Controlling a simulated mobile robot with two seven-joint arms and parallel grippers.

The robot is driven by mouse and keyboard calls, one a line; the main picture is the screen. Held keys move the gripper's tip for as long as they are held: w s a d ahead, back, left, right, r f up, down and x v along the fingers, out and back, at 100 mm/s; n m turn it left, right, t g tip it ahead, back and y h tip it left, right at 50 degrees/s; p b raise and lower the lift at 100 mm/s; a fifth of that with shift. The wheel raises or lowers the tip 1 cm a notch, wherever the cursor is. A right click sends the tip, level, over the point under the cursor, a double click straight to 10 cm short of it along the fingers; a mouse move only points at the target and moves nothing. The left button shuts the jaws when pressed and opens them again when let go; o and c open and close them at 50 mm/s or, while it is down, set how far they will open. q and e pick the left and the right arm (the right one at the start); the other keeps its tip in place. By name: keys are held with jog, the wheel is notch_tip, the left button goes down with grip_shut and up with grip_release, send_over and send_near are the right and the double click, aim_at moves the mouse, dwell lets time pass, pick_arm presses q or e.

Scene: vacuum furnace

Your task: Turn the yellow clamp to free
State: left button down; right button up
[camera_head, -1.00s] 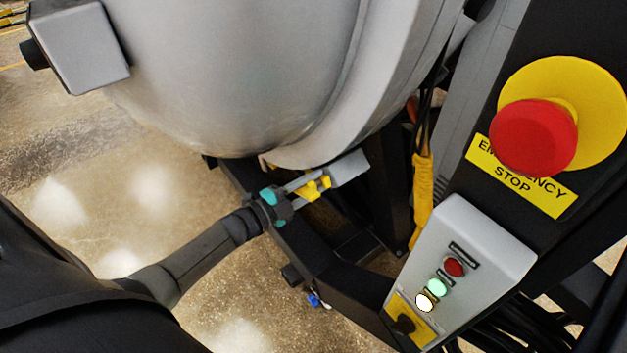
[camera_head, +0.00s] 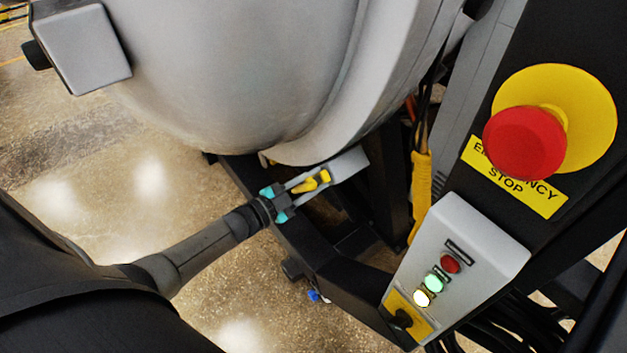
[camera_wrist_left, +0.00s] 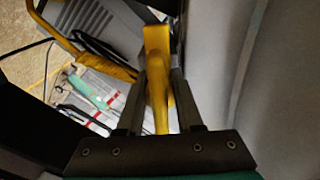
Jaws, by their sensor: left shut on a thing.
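The yellow clamp (camera_head: 304,186) is a small handle beneath the big grey furnace vessel, beside a grey block. My left gripper (camera_head: 315,184) reaches it from the lower left in the head view, with its two grey fingers on either side of the clamp. The left wrist view shows the yellow clamp (camera_wrist_left: 157,70) upright between the fingers, with its lower end close to the gripper body. My left gripper is shut on it. The fingers hide part of the clamp. My right gripper is not in view.
The grey vessel (camera_head: 230,70) curves close above my left gripper. A black frame beam (camera_head: 320,255) runs just below it. A grey control box (camera_head: 470,250) and a red emergency stop button (camera_head: 524,143) stand at the right. Open floor (camera_head: 90,190) lies at the left.

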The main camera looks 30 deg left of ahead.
pick_arm(q)
jog(key=c, duration=0.8)
grip_release()
jog(key=shift+c, duration=0.2)
jog(key=shift+s, duration=0.15)
jog(key=shift+s+a, duration=0.2)
jog(key=shift+s, duration=0.1)
jog(key=p+v, duration=0.2)
jog(key=v, duration=1.2)
jog(key=shift+s+p, duration=0.2)
jog(key=shift+p, duration=0.15)
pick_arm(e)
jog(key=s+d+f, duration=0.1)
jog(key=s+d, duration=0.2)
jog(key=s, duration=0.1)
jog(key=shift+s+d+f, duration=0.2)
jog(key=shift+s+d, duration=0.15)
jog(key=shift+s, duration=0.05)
